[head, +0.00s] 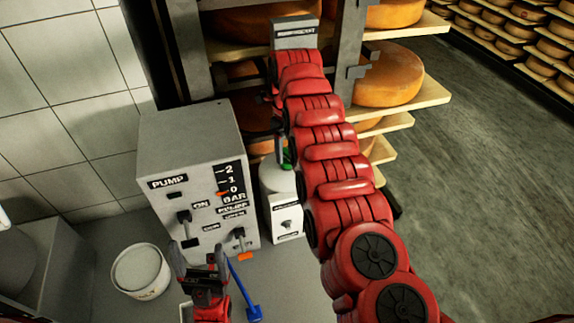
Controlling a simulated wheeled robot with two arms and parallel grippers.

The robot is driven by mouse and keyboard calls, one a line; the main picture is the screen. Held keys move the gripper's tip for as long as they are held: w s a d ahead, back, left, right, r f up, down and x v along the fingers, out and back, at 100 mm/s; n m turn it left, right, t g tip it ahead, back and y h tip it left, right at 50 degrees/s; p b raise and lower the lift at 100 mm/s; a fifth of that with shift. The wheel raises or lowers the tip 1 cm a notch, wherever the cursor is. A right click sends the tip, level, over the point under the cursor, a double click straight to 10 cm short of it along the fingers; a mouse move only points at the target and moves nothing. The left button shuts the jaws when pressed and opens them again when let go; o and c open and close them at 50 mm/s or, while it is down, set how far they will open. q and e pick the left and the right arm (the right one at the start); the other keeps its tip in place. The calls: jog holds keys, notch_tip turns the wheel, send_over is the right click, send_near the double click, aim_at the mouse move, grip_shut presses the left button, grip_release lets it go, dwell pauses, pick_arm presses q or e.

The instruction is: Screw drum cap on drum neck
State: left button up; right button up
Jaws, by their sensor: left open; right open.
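A pale drum (276,178) stands right of the pump box, its lower part behind a small grey labelled box. A small green piece (287,156) shows at the drum's top, mostly covered by a large red segmented body; I cannot tell whether it is the cap or whether it sits on the neck. The drum neck is not clearly visible. My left gripper (199,262) is open and empty in front of the pump box, with its fingers pointing up and apart, left of the drum. My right gripper is not visible.
The red segmented body (345,190) crosses from lower right to top centre. The grey pump box (190,145) has levers on its front. A white bucket (141,270) stands at left. A blue tool (246,292) is near my gripper. Cheese shelves (425,92) stand behind; floor at right is clear.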

notch_tip(320, 180, up, 6)
jog(key=shift+d+r+p, duration=0.1)
jog(key=shift+p, duration=0.75)
notch_tip(320, 180, up, 10)
jog(key=p, duration=1)
jog(key=shift+c, duration=0.3)
